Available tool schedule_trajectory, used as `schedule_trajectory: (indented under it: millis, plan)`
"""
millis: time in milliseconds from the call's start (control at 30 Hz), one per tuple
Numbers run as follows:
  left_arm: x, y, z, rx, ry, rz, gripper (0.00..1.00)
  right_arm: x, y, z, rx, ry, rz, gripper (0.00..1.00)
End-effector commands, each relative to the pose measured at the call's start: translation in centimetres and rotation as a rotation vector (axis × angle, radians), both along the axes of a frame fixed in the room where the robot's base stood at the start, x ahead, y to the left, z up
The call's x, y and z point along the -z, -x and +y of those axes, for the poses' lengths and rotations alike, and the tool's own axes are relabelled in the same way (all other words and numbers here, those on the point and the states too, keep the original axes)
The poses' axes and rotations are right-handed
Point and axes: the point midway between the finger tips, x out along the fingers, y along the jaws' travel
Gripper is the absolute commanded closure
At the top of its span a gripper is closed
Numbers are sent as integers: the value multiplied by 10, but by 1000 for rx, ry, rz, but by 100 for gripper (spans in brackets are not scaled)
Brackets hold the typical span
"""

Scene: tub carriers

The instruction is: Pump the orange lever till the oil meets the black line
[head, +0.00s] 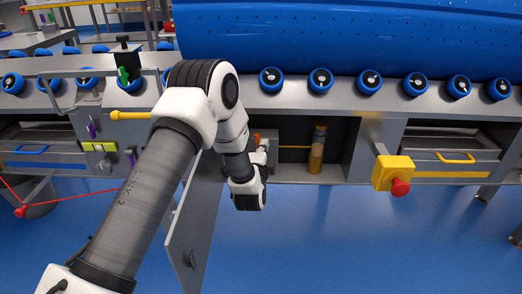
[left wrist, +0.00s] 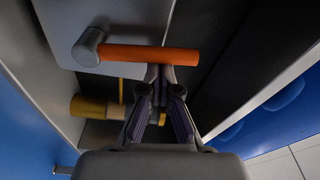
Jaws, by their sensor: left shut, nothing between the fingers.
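The orange lever (left wrist: 150,54) runs out from a grey round hub in the left wrist view. In the head view only a small orange bit (head: 256,138) shows beside my arm. My left gripper (left wrist: 160,74) is shut and empty, its tips at the lever's edge in the picture; I cannot tell whether they touch. The oil glass (head: 316,150) stands upright in the open cabinet, with amber oil in its lower part and a darker upper part. It also shows in the left wrist view (left wrist: 90,107), partly behind my fingers. I cannot make out the black line. My right gripper is out of view.
The grey cabinet door (head: 190,235) hangs open beside my left arm. A yellow box with a red button (head: 394,174) juts out to the right. A red cord (head: 75,199) runs at the left. Blue floor in front is clear.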

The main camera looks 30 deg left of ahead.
Motion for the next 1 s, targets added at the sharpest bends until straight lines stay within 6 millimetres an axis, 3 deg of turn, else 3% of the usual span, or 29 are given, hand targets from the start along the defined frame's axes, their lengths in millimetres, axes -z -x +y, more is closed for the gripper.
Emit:
schedule_trajectory:
  millis: [167,300,500,1000]
  plan:
    - [0,-5,8,-3,154,-93,100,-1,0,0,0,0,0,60]
    - [1,-1,15,-2,350,-212,100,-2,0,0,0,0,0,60]
    - [4,5,24,-2,487,-297,100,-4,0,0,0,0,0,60]
    - [11,12,36,-3,671,-409,100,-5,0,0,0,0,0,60]
